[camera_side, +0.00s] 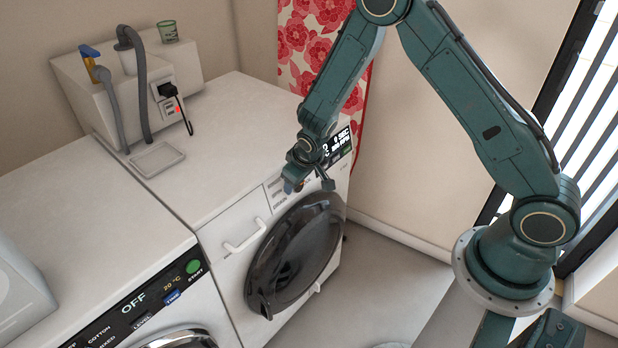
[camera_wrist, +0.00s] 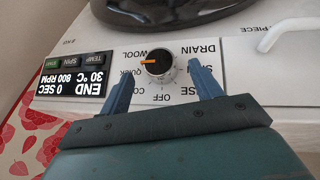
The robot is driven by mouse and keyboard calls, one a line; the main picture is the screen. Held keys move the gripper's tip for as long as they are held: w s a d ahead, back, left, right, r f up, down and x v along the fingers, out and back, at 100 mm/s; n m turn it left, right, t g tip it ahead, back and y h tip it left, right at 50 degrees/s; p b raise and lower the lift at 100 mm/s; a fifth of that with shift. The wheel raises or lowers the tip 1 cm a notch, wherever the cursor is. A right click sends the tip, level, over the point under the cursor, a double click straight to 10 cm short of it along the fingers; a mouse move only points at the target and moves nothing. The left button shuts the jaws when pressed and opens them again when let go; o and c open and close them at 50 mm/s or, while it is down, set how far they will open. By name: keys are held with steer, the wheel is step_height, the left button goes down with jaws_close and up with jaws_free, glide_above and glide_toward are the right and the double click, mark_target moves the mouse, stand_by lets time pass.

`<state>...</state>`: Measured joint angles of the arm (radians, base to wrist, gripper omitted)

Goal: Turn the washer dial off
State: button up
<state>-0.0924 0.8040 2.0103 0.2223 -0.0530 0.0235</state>
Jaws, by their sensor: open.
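The washer dial (camera_wrist: 160,63) is a round black-faced knob with a pale rim on the washer's white front panel. Its orange mark points left in the wrist view, toward the QUICK and WOOL side. The OFF label (camera_wrist: 163,97) is below the dial in that view. My gripper (camera_wrist: 161,71) is open, with one blue finger on each side of the dial; I cannot tell whether they touch it. In the side view my gripper (camera_side: 309,182) is at the washer's (camera_side: 215,150) upper front, and the dial is mostly hidden behind it.
The washer display (camera_wrist: 68,82) reads END, 30 °C, 800 RPM, 0 SEC. The washer's dark round door (camera_side: 295,252) is below the panel. A second machine (camera_side: 85,225) with an OFF display stands at the left. A red floral curtain (camera_side: 305,45) hangs behind the washer.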

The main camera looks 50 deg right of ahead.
steer(key=shift+x, duration=1.35)
steer(key=c, duration=1)
